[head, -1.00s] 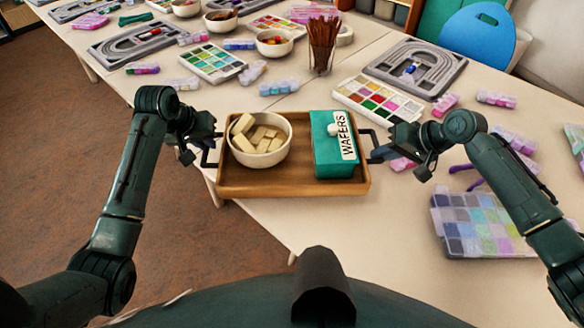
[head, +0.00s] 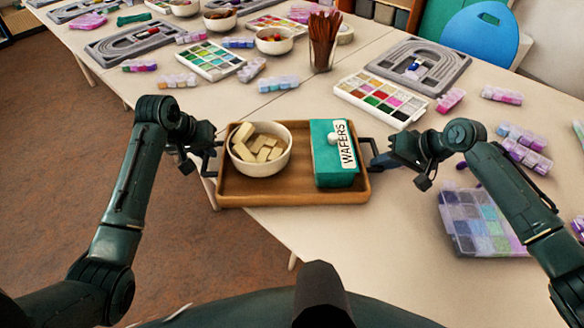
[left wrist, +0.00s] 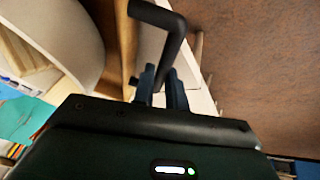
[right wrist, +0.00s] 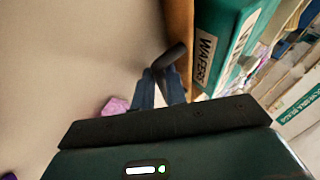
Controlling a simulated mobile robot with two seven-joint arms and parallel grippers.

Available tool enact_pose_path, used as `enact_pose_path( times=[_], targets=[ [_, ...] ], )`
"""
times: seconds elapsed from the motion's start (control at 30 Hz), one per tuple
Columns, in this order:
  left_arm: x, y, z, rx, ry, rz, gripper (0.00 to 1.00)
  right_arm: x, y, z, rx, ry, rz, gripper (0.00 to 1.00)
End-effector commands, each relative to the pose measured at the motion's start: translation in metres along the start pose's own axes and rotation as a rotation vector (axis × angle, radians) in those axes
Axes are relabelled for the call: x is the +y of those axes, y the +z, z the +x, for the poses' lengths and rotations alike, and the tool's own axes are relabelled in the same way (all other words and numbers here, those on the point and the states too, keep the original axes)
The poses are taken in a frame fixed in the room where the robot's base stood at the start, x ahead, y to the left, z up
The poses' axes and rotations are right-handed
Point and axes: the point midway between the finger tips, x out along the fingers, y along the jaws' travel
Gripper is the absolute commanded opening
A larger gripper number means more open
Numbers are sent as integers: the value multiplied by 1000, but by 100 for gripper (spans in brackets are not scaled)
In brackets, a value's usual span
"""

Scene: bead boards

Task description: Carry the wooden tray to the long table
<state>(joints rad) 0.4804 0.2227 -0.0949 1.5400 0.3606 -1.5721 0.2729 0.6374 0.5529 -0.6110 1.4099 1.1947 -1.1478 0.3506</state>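The wooden tray (head: 290,199) is level in front of me, over the near corner of the long table (head: 330,228). On it are a white bowl (head: 262,172) of pale blocks and a teal box labelled WAFERS (head: 333,180). My left gripper (head: 210,152) is shut on the tray's left dark handle, which also shows between its fingers in the left wrist view (left wrist: 165,20). My right gripper (head: 377,158) is shut on the right handle, seen in the right wrist view (right wrist: 173,54). I cannot tell how much gap lies under the tray.
Beyond the tray stand a paint palette (head: 379,101), a grey bead board (head: 418,66) and a cup of brown sticks (head: 323,42). A clear bead box (head: 480,225) lies under my right arm. Bare tabletop shows in front and at right. Floor is free at left.

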Motion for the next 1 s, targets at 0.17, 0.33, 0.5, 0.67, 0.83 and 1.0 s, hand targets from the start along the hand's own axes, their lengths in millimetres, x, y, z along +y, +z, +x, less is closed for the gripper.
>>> enact_pose_path(
  times=[0.17, 0.33, 0.5, 0.67, 0.83, 1.0],
  targets=[
    [0, -1, -2, 0, 0, 0, 28, 0, 0, -1, -2, 1, 1, 28],
    [0, -1, -2, 0, 0, 0, 34, 0, 0, -1, -2, 1, 1, 34],
    [1, -1, -2, 0, 1, 0, 34, -1, 0, -1, -2, 1, 1, 34],
    [2, -4, -10, 0, 1, 0, 34, -6, -3, -8, -2, 1, 1, 34],
    [6, -11, -28, 0, 1, 1, 34, -17, -9, -23, -2, 0, 1, 34],
    [12, -22, -53, 0, 1, 0, 34, -32, -18, -44, -1, 0, 1, 34]
  ],
)
